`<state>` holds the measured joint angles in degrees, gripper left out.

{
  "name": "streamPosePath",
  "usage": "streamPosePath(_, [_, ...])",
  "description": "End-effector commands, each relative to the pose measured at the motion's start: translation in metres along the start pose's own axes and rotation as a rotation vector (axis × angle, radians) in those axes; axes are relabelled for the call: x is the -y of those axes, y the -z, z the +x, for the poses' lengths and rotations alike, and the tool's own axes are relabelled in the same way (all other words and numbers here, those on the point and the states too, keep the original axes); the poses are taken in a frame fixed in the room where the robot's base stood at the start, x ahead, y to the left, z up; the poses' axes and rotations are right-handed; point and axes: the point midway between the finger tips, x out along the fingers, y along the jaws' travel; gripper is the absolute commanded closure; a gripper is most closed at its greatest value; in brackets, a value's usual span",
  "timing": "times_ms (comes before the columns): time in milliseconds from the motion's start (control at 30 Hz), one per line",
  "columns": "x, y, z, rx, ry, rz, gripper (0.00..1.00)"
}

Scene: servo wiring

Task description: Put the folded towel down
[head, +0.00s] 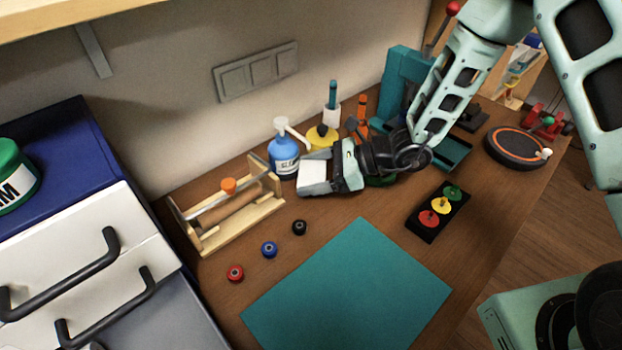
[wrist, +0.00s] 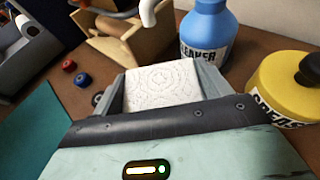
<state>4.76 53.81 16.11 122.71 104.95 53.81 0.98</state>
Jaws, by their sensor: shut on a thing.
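The folded towel is a white block (head: 314,174) between the fingers of my gripper (head: 316,183) in the head view. In the wrist view the towel (wrist: 161,81) shows a faint ring pattern on its face, with a grey finger on each side of it. My gripper is shut on the towel. It is in front of the blue cleaner bottle (head: 284,155), near the right end of the wooden roll holder (head: 245,208). I cannot tell whether the towel touches the table.
A teal mat (head: 350,290) lies clear at the front. Red, blue and black spools (head: 299,227) sit left of it. A yellow grease bottle (wrist: 283,85) is close on the right.

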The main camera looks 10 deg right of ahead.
Motion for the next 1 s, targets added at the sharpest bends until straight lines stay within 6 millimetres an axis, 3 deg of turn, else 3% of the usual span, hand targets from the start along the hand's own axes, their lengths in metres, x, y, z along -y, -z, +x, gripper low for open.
streamPosePath(167, [-0.001,0.022,0.009,-0.001,-0.002,0.005,0.48])
streamPosePath(667, [0.002,0.031,0.016,0.000,-0.001,0.001,0.48])
streamPosePath(700, [0.002,0.030,0.015,0.000,-0.001,0.001,0.15])
streamPosePath(767, [0.002,0.029,0.015,0.000,-0.001,0.001,0.02])
streamPosePath(1000, [0.002,0.029,0.015,0.000,-0.001,0.001,0.02])
